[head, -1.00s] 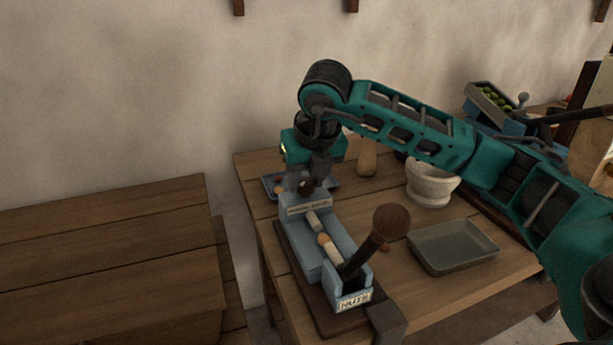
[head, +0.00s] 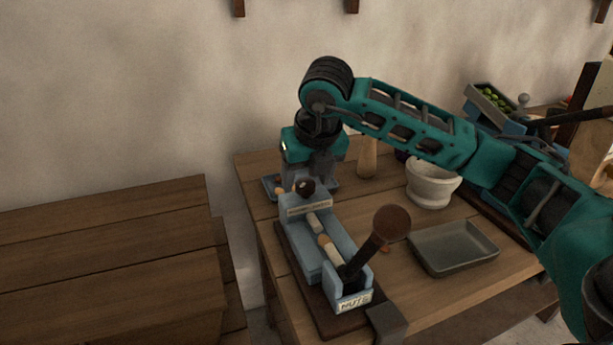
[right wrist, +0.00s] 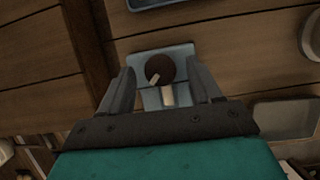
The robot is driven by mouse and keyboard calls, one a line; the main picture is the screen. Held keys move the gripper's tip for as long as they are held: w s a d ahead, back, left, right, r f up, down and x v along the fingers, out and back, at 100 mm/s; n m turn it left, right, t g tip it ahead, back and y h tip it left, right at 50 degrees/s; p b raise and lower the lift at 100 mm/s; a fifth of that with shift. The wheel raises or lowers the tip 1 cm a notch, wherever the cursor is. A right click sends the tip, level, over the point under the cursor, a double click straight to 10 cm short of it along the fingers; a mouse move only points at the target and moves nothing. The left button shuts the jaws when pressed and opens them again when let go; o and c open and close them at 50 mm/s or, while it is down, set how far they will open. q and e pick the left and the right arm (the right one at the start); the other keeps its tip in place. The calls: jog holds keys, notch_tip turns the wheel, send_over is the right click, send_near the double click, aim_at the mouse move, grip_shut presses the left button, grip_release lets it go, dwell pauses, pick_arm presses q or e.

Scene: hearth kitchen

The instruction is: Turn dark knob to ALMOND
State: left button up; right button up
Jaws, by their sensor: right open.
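The dark knob (head: 305,187) is a round dark brown cap with a pale pointer, on top of the far end of the blue nut cracker (head: 333,235). The right wrist view also shows the dark knob (right wrist: 160,69), its pale pointer aimed down and slightly left. My right gripper (head: 309,184) is open above and just behind the knob. In the right wrist view the fingers of my right gripper (right wrist: 160,78) stand wide apart, one each side of the knob, with gaps. The label below the knob is too small to read. My left gripper is not in view.
The cracker has a long lever with a brown ball (head: 391,222) and a NUTS label (head: 355,302) at its near end. A grey tray (head: 452,248), a white mortar (head: 431,184) and a wooden pestle (head: 367,158) stand to the right. A bare wooden bench (head: 110,250) is at left.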

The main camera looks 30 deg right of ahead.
jog(key=p+v, duration=0.1)
jog(key=v, duration=1.1)
jog(key=shift+p, duration=0.4)
jog(key=shift+s, duration=0.1)
